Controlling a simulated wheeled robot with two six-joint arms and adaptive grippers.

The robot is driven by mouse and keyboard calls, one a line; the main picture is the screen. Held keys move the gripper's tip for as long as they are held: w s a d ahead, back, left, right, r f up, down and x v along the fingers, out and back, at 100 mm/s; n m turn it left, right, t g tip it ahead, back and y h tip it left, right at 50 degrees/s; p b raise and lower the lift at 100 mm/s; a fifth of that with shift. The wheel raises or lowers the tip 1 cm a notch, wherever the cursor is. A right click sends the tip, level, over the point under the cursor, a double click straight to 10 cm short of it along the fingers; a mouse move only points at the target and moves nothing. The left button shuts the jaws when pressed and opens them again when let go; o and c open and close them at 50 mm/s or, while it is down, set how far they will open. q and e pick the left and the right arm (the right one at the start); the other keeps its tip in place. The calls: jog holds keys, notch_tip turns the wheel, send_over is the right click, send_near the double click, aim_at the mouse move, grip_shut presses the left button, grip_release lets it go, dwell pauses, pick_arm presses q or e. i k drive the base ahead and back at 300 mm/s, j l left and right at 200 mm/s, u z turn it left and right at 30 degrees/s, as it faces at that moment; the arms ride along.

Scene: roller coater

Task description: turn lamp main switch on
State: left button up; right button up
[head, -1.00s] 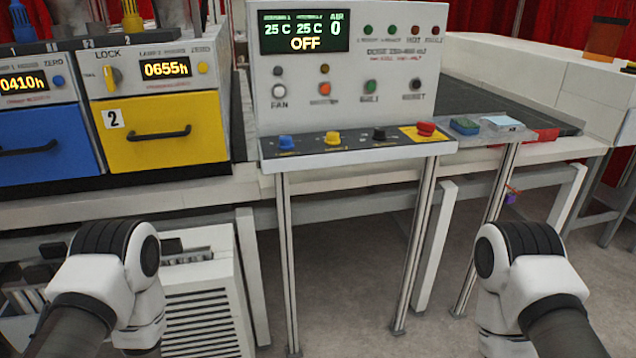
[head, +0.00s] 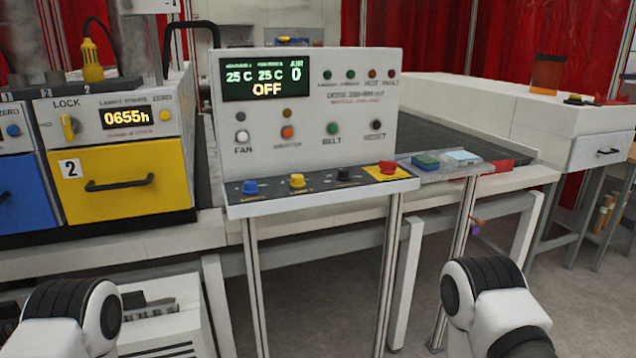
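The control panel (head: 310,112) stands in the middle of the head view, its screen (head: 266,78) reading 25 C, 25 C, OFF and AIR 0. Its front ledge carries a blue knob (head: 250,187), a yellow knob (head: 297,181), a black knob (head: 344,175) and a red button (head: 387,168) on a yellow plate. The labels by the knobs are too small to read, so I cannot tell which is the lamp main switch. Small buttons labelled FAN, BELT and RESET sit above. Only my arm links show at the bottom left and right; both grippers are out of view.
Left of the panel is a lamp unit with a yellow drawer (head: 130,183), a LOCK knob (head: 69,127) and a 0655h display (head: 127,116). A dark conveyor belt (head: 450,140) runs behind. Floor shows below.

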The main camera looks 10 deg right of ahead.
aim_at(388, 168)
jog(key=i+l+z, duration=0.1)
jog(key=l, duration=0.3)
jog(key=i+l+z, duration=0.1)
jog(key=i+l, duration=0.15)
jog(key=l, duration=0.15)
jog(key=i+l+z, duration=0.1)
jog(key=l, duration=0.3)
jog(key=i+l+z, duration=0.1)
jog(key=i+l, duration=0.2)
jog(key=l, duration=0.05)
